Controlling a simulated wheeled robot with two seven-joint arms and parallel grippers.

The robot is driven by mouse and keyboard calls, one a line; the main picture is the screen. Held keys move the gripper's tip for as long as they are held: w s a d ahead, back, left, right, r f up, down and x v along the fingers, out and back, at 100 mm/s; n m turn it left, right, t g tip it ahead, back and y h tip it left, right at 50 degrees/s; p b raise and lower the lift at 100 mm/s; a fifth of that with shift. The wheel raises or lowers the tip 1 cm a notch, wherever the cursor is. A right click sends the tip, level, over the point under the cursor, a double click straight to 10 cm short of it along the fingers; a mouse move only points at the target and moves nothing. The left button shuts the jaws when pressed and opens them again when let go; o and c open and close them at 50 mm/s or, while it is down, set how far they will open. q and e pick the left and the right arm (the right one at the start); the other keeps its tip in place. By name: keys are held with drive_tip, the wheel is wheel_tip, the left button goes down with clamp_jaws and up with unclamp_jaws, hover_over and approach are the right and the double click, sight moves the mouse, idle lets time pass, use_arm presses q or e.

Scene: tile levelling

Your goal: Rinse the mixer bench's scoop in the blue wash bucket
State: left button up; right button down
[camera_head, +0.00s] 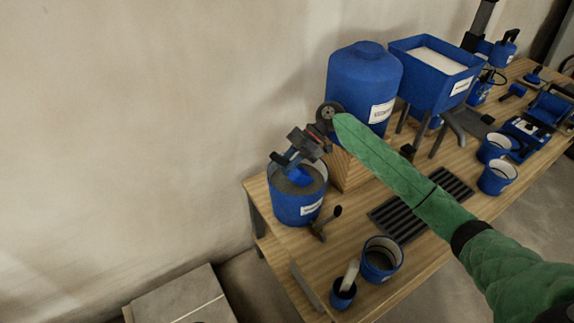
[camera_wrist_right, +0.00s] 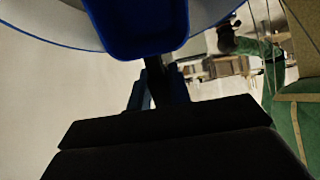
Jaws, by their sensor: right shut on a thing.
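The blue wash bucket (camera_head: 297,208) stands at the near left corner of the wooden bench. It has a white label and grey contents. My right gripper (camera_head: 290,160) is above its rim, shut on the scoop. The scoop's blue bowl (camera_head: 299,177) hangs tilted over the bucket's mouth; I cannot tell whether it touches the contents. In the right wrist view the scoop (camera_wrist_right: 138,25) fills the top middle, with the bucket's curved blue rim (camera_wrist_right: 50,38) around it. The scoop's handle is partly hidden by the gripper. My left gripper is not in view.
A blue tank (camera_head: 350,85) on a wooden stand is close behind the bucket. A blue hopper (camera_head: 415,85) stands right of it. A small tap (camera_head: 322,224), a black grate (camera_head: 390,222) and smaller buckets (camera_head: 383,255) are nearby. A wall rises on the left.

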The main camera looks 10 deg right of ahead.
drive_tip(key=shift+r+p, duration=2.55)
drive_tip(key=shift+r, duration=2.9)
drive_tip(key=shift+r+h, duration=0.3)
drive_tip(key=t+h+p, duration=0.1)
drive_tip(key=h+p, duration=0.1)
drive_tip(key=r+t+h+p, duration=0.1)
drive_tip(key=h+p, duration=0.2)
drive_tip(key=t+h+p, duration=0.1)
drive_tip(key=h+p, duration=0.1)
drive_tip(key=h, duration=0.1)
drive_tip(key=shift+r+t+p, duration=0.25)
drive_tip(key=shift+t+p, duration=0.05)
drive_tip(key=shift+p, duration=0.1)
drive_tip(key=shift+f, duration=0.1)
